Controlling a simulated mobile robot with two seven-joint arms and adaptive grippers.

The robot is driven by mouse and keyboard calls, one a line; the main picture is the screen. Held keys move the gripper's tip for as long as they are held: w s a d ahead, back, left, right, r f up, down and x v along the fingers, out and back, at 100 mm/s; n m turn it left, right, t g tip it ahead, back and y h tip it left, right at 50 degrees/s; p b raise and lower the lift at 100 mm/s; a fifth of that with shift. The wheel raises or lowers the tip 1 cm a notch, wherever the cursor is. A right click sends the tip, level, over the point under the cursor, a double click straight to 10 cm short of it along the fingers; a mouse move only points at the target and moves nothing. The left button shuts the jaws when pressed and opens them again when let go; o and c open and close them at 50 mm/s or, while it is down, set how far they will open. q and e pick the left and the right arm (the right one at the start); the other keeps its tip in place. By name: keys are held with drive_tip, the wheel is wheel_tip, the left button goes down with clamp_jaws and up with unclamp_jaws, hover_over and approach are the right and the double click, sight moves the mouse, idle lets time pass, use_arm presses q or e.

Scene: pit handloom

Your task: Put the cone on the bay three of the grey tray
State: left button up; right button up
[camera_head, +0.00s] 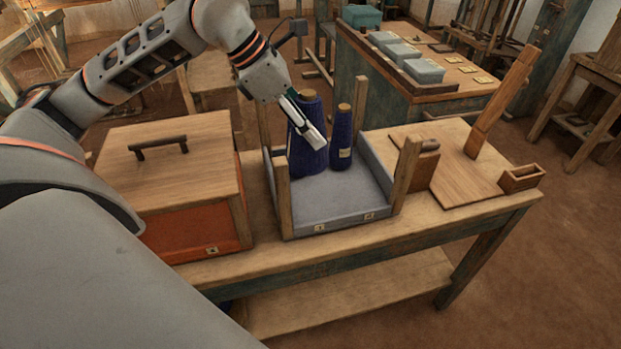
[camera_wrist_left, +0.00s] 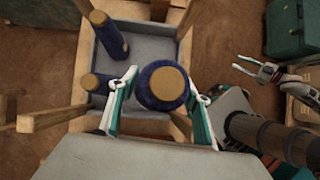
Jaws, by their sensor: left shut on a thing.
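The grey tray (camera_head: 328,200) with wooden corner posts stands on the bench; it also shows in the left wrist view (camera_wrist_left: 148,48). My left gripper (camera_head: 316,140) is shut on a dark blue cone with a tan top (camera_head: 305,165); in the left wrist view the cone (camera_wrist_left: 165,86) sits between both fingers. It is upright over the tray; whether its base touches the floor I cannot tell. Another blue cone (camera_head: 343,148) stands in the tray. The left wrist view shows two cones (camera_wrist_left: 110,38) (camera_wrist_left: 97,83) besides the held one. My right gripper (camera_wrist_left: 258,70) is open and empty.
A wooden-lidded orange box (camera_head: 195,228) with a dark handle is left of the tray. A board with an upright post (camera_head: 500,100) and a small wooden box (camera_head: 521,178) are to the right. The tray's front floor is bare. Corner posts rise near the gripper.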

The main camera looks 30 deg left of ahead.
sight(309, 156)
use_arm(q)
wheel_tip(309, 156, down, 8)
drive_tip(key=shift+r+b, duration=0.1)
drive_tip(key=shift+b, duration=0.3)
drive_tip(key=shift+f, duration=0.75)
wheel_tip(309, 156, down, 3)
drive_tip(key=shift+f, duration=0.2)
use_arm(e)
drive_tip(key=shift+w+d+f, duration=0.2)
drive_tip(key=shift+w, duration=0.25)
use_arm(q)
drive_tip(key=shift+f, duration=0.1)
use_arm(e)
drive_tip(key=shift+f, duration=0.1)
use_arm(q)
drive_tip(key=o, duration=0.9)
drive_tip(key=shift+f+b, duration=0.1)
drive_tip(key=shift+b, duration=0.2)
drive_tip(key=shift+o, duration=0.4)
use_arm(e)
drive_tip(key=shift+s+f, duration=0.1)
drive_tip(key=shift+s, duration=0.1)
